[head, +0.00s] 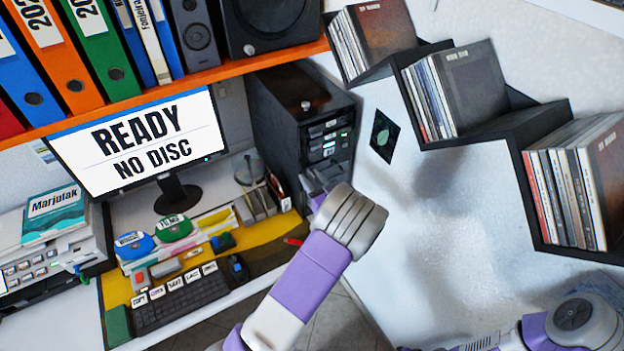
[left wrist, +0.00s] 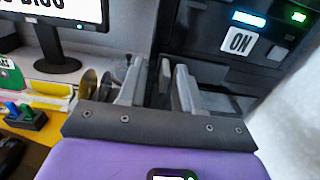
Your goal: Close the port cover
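The black computer tower (head: 300,110) stands on the desk right of the monitor. Its front shows drive bays and small green lights. My left gripper (head: 318,180) is at the lower front of the tower. In the left wrist view the left gripper (left wrist: 157,85) shows its grey fingers apart, with a narrow gap and nothing clearly held. I cannot make out the port cover; the gripper and wrist hide the tower's lower front. My right gripper is out of view.
The monitor (head: 140,140) reads "READY NO DISC". A keyboard (head: 180,300), mouse (head: 237,268) and labelled discs lie on the desk. An orange shelf (head: 200,82) with binders hangs above. Stepped black disc shelves (head: 480,125) are on the right wall.

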